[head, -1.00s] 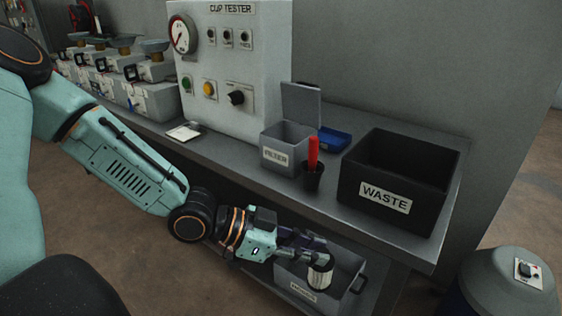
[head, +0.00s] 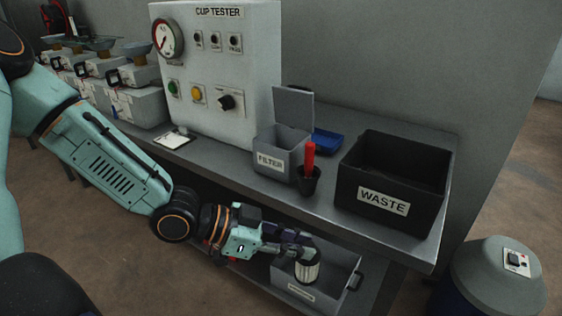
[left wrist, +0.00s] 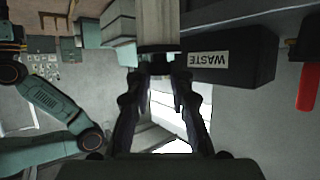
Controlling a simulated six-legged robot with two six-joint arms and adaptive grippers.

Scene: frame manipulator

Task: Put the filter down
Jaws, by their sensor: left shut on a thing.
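The filter (head: 307,270) is a pale, ribbed cylinder with a dark cap. My left gripper (head: 301,250) is shut on its upper end. In the head view the filter hangs upright in front of the open grey bin (head: 283,290) on the lower shelf, overlapping its opening; I cannot tell whether it touches the bin. In the left wrist view the filter (left wrist: 158,22) shows at the top, at the tips of my left gripper (left wrist: 160,65). The bin's label is too small to read. My right gripper is not in view.
On the bench stand an open grey box labelled FILTER (head: 270,161), a black cup (head: 308,184) with a red-handled tool (head: 309,158), and a black WASTE bin (head: 383,203). The bench's front edge (head: 340,232) overhangs the lower shelf.

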